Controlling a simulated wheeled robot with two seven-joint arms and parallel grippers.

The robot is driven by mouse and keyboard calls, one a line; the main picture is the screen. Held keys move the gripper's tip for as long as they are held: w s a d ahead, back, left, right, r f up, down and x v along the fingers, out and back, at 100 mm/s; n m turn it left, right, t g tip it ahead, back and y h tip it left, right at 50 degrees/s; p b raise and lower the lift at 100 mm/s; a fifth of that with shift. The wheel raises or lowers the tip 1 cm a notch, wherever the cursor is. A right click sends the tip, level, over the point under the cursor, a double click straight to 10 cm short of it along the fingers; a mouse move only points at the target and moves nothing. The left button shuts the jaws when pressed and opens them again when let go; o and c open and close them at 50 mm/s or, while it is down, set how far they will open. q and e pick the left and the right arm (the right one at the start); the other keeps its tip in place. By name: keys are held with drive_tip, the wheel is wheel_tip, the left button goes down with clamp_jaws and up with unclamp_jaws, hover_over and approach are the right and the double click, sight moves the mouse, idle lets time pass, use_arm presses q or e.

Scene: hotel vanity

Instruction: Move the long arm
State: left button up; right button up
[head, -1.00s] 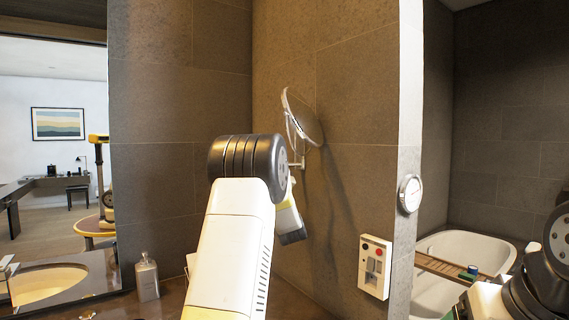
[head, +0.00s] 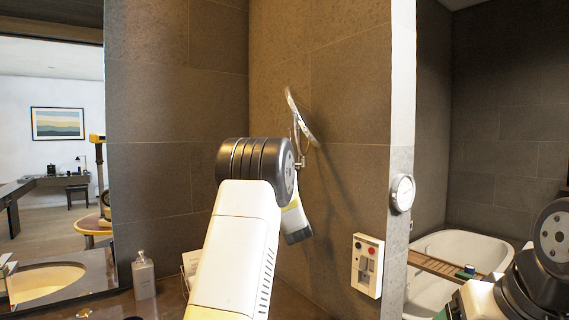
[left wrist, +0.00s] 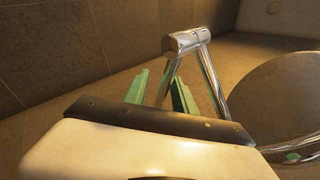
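A round wall mirror (head: 301,118) on a chrome mount stands out from the tiled wall in the head view, seen nearly edge-on. In the left wrist view its disc (left wrist: 285,100) is at the right, and the chrome arm (left wrist: 207,80) slopes down from a cylindrical joint (left wrist: 186,41). My left gripper (left wrist: 160,92) shows two green fingertips standing apart, with a thin chrome rod (left wrist: 168,80) between them. I see a gap beside the rod; firm contact is not visible. In the head view my left arm hides these fingers.
A control panel (head: 368,265) and a round dial (head: 402,193) are on the wall to the right. A soap bottle (head: 144,276) stands on the counter by the sink (head: 45,282). A bathtub (head: 450,245) lies beyond the wall edge.

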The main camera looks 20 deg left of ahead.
use_arm(q)
drive_tip(key=v, duration=0.7)
drive_tip(key=shift+s+d+f, duration=0.2)
drive_tip(key=shift+f, duration=0.1)
